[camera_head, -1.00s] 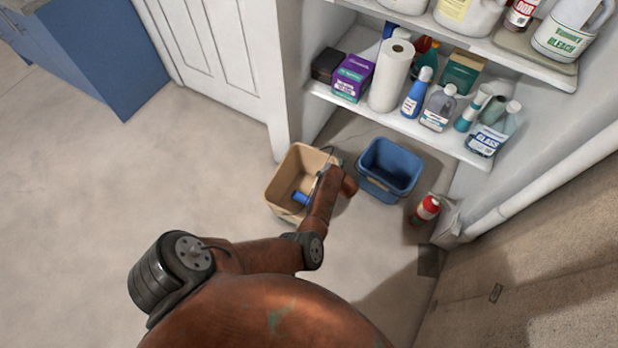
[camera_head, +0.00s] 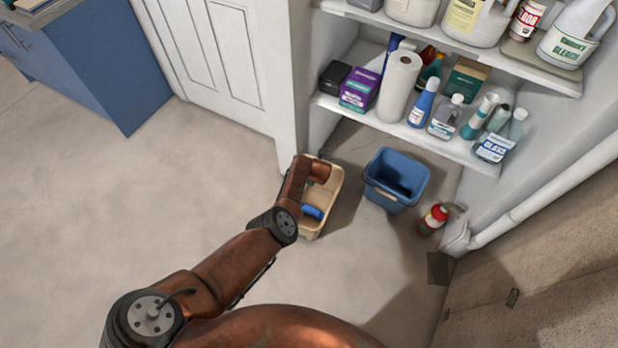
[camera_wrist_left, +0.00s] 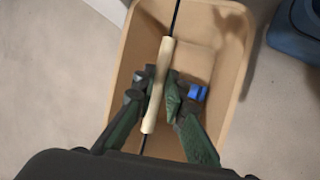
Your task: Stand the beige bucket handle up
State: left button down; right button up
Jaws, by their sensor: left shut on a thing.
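The beige bucket (camera_head: 331,203) stands upright on the floor, partly hidden by my left arm in the head view. It fills the middle of the left wrist view (camera_wrist_left: 235,62). Its handle is a black wire with a pale grip (camera_wrist_left: 158,80), running across the bucket's opening in the wrist view. My left gripper (camera_wrist_left: 157,93) has its green fingers on both sides of the pale grip and is shut on it. In the head view the fingers and handle are hidden behind my wrist. My right gripper is not in view.
A blue item (camera_head: 312,211) lies inside the beige bucket. A blue bucket (camera_head: 392,203) stands close on its right, with a red bottle (camera_head: 433,219) beyond. Shelves (camera_head: 470,160) of cleaning supplies rise behind. Floor to the left is clear.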

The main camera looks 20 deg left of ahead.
pick_arm(q)
jog(key=shift+w+a+r, duration=0.1)
jog(key=shift+a, duration=0.3)
jog(key=c, duration=2)
grip_release()
jog(key=shift+o, duration=0.2)
jog(key=shift+d, duration=0.1)
jog(key=shift+r, duration=0.1)
jog(key=shift+v, duration=0.85)
jog(key=v, duration=1)
